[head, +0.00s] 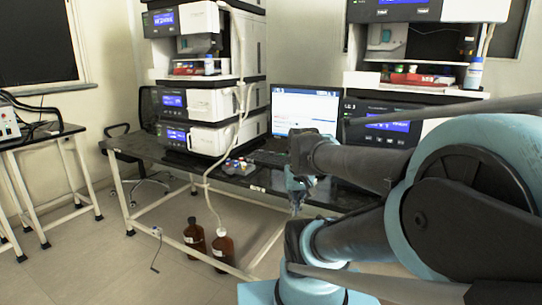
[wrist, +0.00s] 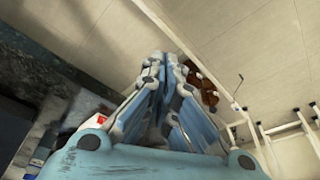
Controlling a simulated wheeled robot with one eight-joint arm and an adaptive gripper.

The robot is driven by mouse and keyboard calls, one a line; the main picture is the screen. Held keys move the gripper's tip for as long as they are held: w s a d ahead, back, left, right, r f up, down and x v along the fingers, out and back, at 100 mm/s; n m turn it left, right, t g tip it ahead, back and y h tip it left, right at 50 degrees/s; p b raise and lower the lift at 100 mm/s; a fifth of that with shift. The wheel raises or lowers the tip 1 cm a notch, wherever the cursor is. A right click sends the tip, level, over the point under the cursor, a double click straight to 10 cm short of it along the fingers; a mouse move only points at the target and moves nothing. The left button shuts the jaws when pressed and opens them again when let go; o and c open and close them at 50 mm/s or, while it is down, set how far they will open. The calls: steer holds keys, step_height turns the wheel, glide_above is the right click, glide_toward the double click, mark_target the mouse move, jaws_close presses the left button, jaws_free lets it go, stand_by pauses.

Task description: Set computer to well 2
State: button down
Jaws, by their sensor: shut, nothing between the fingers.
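The computer (head: 306,106) stands open on the black bench, between the two instrument stacks. Its screen is lit, with a pale window on a blue background. The text is too small to read, so I cannot tell which well is set. My arm hides the screen's lower right part. My gripper (head: 297,207) is in front of the bench's front edge, below the computer in the head view, pointing down. It also shows in the wrist view (wrist: 167,60), its blue fingers together with nothing held. The computer cannot be made out in the wrist view.
An instrument stack (head: 209,103) with tubing stands left of the computer. Another stack (head: 372,133) stands right, partly behind my arm. Small colored vials (head: 238,166) sit near the bench edge (head: 222,178). Brown bottles (head: 223,249) stand on the floor.

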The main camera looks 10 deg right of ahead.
steer(key=w+r+m+t, duration=0.2)
steer(key=w+r, duration=0.2)
steer(key=w, duration=1.3)
steer(key=w+r+m+t, duration=0.2)
steer(key=w+r+m, duration=0.1)
steer(key=w, duration=1.4)
steer(key=w+r+m+t, duration=0.2)
steer(key=w+r, duration=0.3)
steer(key=w, duration=1.3)
steer(key=shift+d+r+m, duration=0.35)
steer(key=shift+d+m, duration=0.1)
steer(key=shift+m, duration=0.25)
glide_above(272, 153)
steer(key=w+d, duration=0.1)
steer(key=shift+w+f, duration=0.2)
steer(key=shift+f, duration=4.2)
